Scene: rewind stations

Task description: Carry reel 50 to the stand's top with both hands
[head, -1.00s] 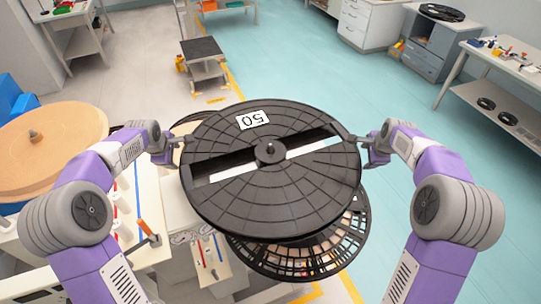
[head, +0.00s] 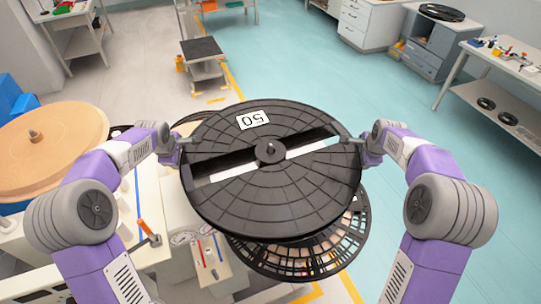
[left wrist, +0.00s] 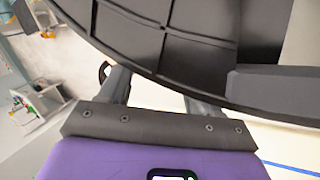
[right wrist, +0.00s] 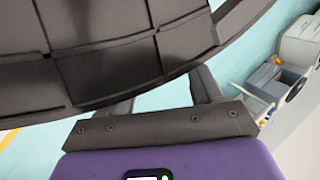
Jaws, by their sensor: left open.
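Reel 50 (head: 235,195) is a large black reel with a white "50" label, upside down from here, and a central hub. It lies roughly level in the middle of the head view. My left gripper (head: 183,148) is at its left rim, jaws open. My right gripper (head: 357,146) is at its right rim, its fingers also spread apart. In the left wrist view the rim (left wrist: 150,40) covers my fingertips; in the right wrist view the rim (right wrist: 110,60) does likewise. Contact cannot be told. A low stand with a dark top (head: 202,48) stands at the back.
A black openwork reel (head: 300,262) shows below reel 50. A tan disc (head: 45,150) is at the left, beside a pale bench with tools (head: 148,235). A grey cabinet (head: 425,50) and a table (head: 510,75) stand at the back right. The teal floor between is clear.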

